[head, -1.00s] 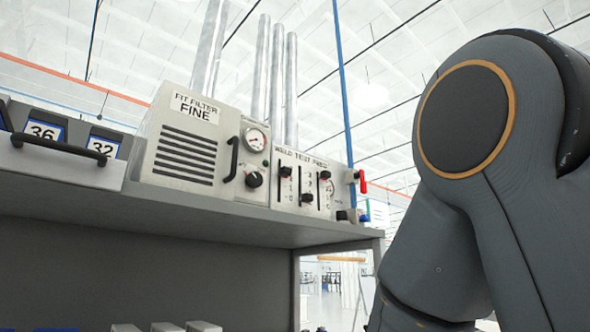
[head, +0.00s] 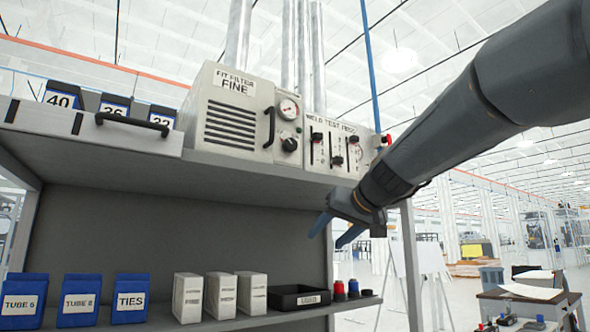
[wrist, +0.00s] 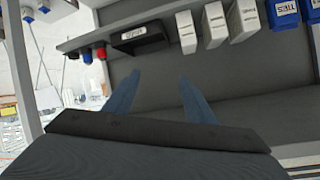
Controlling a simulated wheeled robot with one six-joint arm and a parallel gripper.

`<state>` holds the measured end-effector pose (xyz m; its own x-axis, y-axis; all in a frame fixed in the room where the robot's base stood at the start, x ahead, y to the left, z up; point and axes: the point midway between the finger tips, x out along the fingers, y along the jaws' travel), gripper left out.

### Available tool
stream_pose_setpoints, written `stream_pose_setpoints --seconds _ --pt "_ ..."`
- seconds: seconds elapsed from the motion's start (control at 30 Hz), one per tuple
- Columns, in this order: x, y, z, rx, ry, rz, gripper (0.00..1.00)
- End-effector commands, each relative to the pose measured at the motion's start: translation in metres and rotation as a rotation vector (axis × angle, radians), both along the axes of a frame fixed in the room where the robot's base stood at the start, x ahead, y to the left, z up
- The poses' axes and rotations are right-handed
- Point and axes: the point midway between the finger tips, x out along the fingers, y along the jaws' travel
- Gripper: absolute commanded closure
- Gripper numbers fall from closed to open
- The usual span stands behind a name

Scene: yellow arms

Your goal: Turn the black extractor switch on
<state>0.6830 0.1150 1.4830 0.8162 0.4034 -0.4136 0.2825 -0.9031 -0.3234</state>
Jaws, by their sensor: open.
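A beige filter unit (head: 232,112) labelled "FIT FILTER FINE" stands on the upper shelf in the head view. Its right panel has a round gauge (head: 289,108), a black handle (head: 269,128) and a black knob (head: 289,145). Beside it is a pale control panel (head: 325,141) with several black slider-like switches, one of them in the middle (head: 337,160). I see no label reading "extractor". My gripper (head: 326,241) is open and empty, below the upper shelf and right of centre. Its two blue fingers (wrist: 160,78) point toward the lower shelf area in the wrist view.
The upper shelf edge (head: 240,169) lies between my gripper and the panels. The lower shelf holds blue packs (head: 79,298), white boxes (head: 222,294), a black tray (head: 299,297), and red and blue items (head: 353,288). A red-handled valve (head: 386,140) is at the panel's right end.

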Motion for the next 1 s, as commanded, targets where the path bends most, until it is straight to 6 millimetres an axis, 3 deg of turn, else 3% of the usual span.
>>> stream_pose_setpoints --seconds 0.03,0.13,0.2,0.33,0.5,1.0 --pt "-0.001 0.009 0.05 0.028 -0.085 0.026 0.5" --pt "-0.014 0.025 0.134 0.073 -0.225 0.077 0.5" --pt "-0.027 0.033 0.179 0.096 -0.302 0.107 0.5" --pt "-0.045 0.041 0.229 0.12 -0.39 0.142 0.5" --pt "-0.046 0.048 0.247 0.129 -0.42 0.157 0.5" --pt "0.008 0.085 0.247 0.127 -0.418 0.156 0.5"
